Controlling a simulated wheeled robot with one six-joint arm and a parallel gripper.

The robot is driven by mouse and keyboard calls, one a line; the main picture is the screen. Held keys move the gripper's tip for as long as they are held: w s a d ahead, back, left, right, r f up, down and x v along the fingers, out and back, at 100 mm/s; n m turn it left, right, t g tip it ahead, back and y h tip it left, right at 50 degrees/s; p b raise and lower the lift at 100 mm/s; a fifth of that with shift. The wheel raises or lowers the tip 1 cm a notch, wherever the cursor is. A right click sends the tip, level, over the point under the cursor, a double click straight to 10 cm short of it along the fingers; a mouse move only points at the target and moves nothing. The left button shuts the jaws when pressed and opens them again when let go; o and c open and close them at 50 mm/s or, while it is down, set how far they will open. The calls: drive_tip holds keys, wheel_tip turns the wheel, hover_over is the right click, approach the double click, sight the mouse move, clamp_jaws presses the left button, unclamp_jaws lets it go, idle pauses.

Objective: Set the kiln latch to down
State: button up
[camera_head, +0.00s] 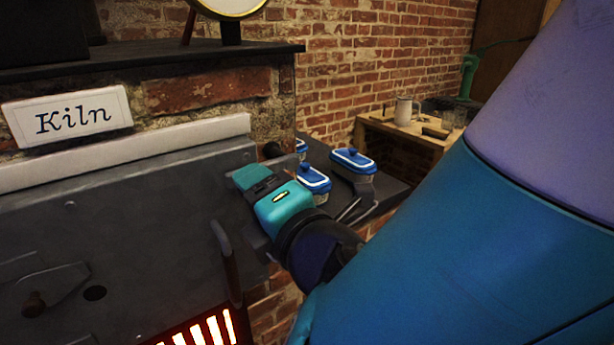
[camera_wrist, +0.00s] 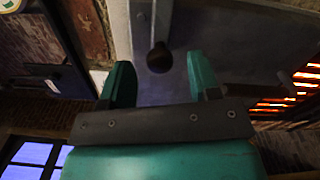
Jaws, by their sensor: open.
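The kiln (camera_head: 140,220) is a grey metal front at the left, with a white "Kiln" sign (camera_head: 68,115) above it. A dark round knob (camera_head: 272,150), which looks like the end of the kiln latch, shows at its upper right edge. My gripper (camera_head: 252,178) is in front of this edge, just below and left of the knob in the picture. In the wrist view the knob (camera_wrist: 159,58) shows between and beyond my two teal fingers (camera_wrist: 162,78), which are open and empty. The latch's arm is mostly hidden, so its setting is hard to tell.
A brown upright handle (camera_head: 229,265) stands out from the kiln front below my gripper. A lever with a knob (camera_head: 34,304) is at lower left. Glowing bars (camera_head: 205,328) show below. Blue-lidded jars (camera_head: 353,162) stand on the dark counter (camera_head: 388,190) behind my gripper.

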drive_tip(key=b+v, duration=1.3)
drive_tip(key=shift+d, duration=0.1)
